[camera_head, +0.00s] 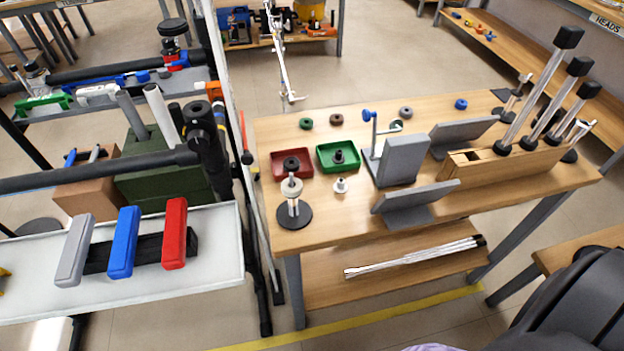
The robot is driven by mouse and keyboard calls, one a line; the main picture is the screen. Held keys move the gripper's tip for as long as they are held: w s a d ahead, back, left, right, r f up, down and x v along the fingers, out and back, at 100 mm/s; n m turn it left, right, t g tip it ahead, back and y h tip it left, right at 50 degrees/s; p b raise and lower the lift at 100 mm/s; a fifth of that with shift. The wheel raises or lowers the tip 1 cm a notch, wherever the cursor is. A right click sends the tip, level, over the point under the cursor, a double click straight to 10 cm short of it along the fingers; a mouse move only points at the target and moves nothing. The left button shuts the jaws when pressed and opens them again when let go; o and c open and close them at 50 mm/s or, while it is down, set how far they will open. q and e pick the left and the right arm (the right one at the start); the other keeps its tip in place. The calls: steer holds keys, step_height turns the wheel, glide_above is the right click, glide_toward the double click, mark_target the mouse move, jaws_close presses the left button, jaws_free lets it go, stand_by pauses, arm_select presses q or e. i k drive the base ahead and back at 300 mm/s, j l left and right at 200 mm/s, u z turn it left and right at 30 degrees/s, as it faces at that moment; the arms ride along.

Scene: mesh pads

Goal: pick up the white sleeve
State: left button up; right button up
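A small white flanged piece (340,185), which looks like the white sleeve, stands upright on the wooden table (375,214), in front of the green tray (338,158). Nothing touches it. To its left, a pale ring (291,186) sits around a metal post on a round black base (295,216). I cannot tell for certain which of the two white parts is called the sleeve. Neither of my grippers can be made out in the head view.
A red tray (280,170) holds a dark ring. Grey angled plates (402,160) and a wooden rack with black-capped rods (510,164) stand to the right. A cart shelf (215,235) with grey, blue and red bars lies left. The table's front middle is clear.

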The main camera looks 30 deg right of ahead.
mark_target(341, 186)
steer(key=z, duration=1.1)
